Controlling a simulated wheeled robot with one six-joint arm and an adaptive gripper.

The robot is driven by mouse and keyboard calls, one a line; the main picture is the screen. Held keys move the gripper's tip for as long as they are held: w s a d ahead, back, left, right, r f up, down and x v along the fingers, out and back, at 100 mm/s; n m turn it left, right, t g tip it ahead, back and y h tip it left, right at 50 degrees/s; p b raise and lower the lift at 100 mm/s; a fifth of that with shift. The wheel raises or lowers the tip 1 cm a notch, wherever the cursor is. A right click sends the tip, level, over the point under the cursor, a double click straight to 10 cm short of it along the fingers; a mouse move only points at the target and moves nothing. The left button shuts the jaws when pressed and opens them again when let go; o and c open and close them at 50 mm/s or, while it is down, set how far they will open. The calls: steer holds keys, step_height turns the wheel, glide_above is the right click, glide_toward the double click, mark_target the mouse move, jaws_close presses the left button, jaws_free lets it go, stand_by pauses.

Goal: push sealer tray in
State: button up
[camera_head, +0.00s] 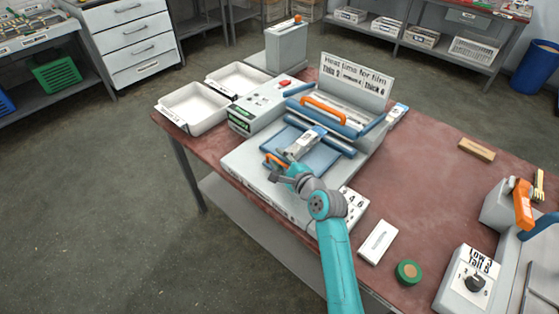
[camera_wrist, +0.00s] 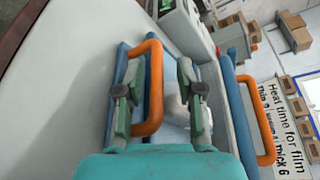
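The sealer (camera_head: 290,105) stands on the table with its lid raised; the lid carries an orange handle (camera_head: 325,109). The blue sealer tray (camera_head: 325,165) lies in front of the lid, over the light base. A grey-white item (camera_head: 303,144) rests on it. The tray's orange handle (camera_head: 271,158) is at its near left end, and it also shows in the wrist view (camera_wrist: 155,85). My gripper (camera_head: 281,168) is at this handle. In the wrist view its fingers (camera_wrist: 160,80) are apart, with the handle bar between them and gaps visible. My arm hides part of the base.
White bins (camera_head: 193,110) stand left of the sealer. A white block (camera_head: 378,242), a green round item (camera_head: 408,271) and a wooden strip (camera_head: 477,150) lie to the right. A second device (camera_head: 470,283) stands at the right edge.

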steer(key=shift+s, duration=0.1)
steer(key=v, duration=1.1)
steer(key=shift+s+d+r, duration=0.15)
steer(key=shift+s+d, duration=0.1)
steer(key=shift+s, duration=0.05)
